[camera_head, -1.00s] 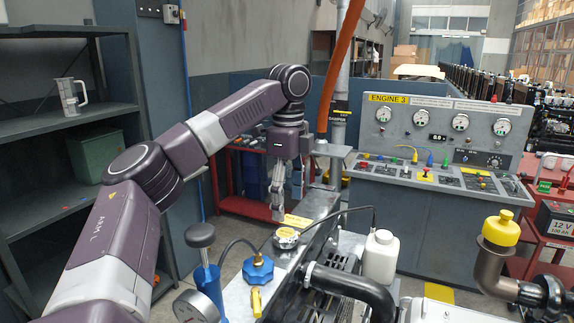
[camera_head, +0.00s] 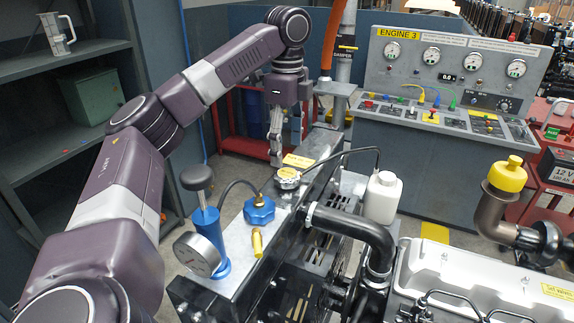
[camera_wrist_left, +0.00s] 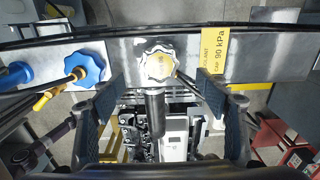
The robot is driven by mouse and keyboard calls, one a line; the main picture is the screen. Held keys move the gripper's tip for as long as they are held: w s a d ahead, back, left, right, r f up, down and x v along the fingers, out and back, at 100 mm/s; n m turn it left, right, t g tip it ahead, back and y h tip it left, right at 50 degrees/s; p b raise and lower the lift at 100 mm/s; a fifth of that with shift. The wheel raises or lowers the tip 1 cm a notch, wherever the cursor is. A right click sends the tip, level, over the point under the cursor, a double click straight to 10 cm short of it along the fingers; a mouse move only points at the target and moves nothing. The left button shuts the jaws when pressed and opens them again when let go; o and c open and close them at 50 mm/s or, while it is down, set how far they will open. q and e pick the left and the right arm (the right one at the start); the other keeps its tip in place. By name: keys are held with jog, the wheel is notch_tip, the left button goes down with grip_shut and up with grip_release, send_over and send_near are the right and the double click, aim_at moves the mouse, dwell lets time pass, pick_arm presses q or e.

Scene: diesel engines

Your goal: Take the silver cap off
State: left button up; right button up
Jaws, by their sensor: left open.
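The silver cap (camera_head: 288,178) is a knobbed round cap with a yellow centre label. It sits on the grey metal top rail of the engine 3 unit, beside a yellow label plate. In the left wrist view the cap (camera_wrist_left: 159,66) is near the top middle, seen from above. My left gripper (camera_head: 275,158) points down just behind the cap in the head view. In the wrist view its open fingers (camera_wrist_left: 158,88) stand to the left and right, with the cap between them in the picture. I cannot tell the height gap. My right gripper is not in view.
A blue cap (camera_head: 259,210), a blue hand pump with gauge (camera_head: 203,225) and a yellow-handled piece (camera_head: 257,243) are on the near rail. A thin black hose (camera_head: 345,152) passes close to the silver cap. A white bottle (camera_head: 381,197) stands to the right.

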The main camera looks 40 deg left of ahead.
aim_at(287, 173)
pick_arm(q)
jog(key=shift+f, duration=2.65)
jog(key=shift+f, duration=0.1)
jog(key=shift+c, duration=0.6)
jog(key=c, duration=1.6)
